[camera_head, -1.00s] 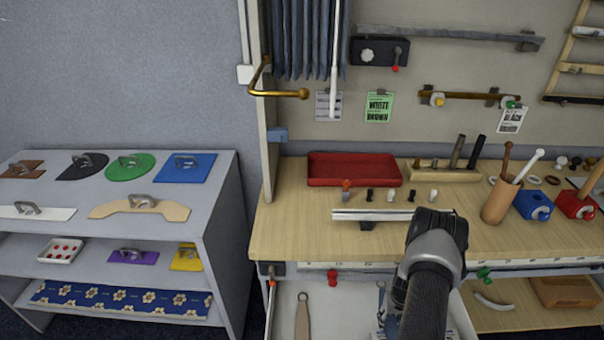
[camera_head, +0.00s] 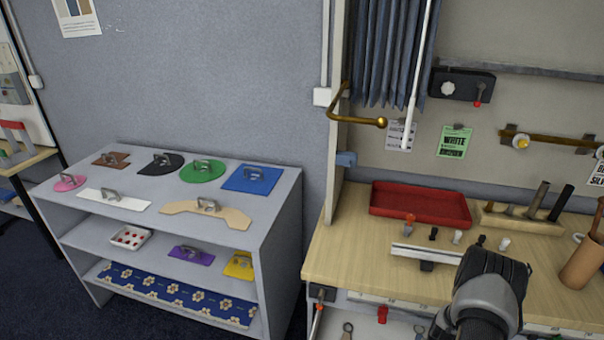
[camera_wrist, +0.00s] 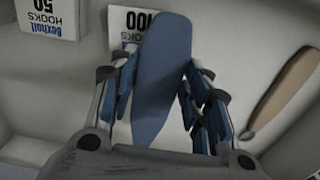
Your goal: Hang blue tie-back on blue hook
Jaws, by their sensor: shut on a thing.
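The blue tie-back (camera_wrist: 165,45) is a long, flat blue strip with a rounded end in the wrist view. My gripper (camera_wrist: 160,88) is shut on it, with a finger on each side. They are over or in the pale drawer; I cannot tell whether the strip touches the bottom. In the head view my arm hides the gripper and tie-back. A small blue fitting (camera_head: 346,159) sits low on the upright panel left of the bench, below the brass rod; it may be the blue hook, but its shape is unclear.
A tan strip (camera_wrist: 284,95) and hook boxes (camera_wrist: 48,18) lie in the drawer. The bench (camera_head: 350,255) holds a red tray (camera_head: 420,204) and a metal rail (camera_head: 428,256). A brass rod (camera_head: 355,120) juts out beside the curtain (camera_head: 390,50). A grey shelf unit (camera_head: 285,215) stands left.

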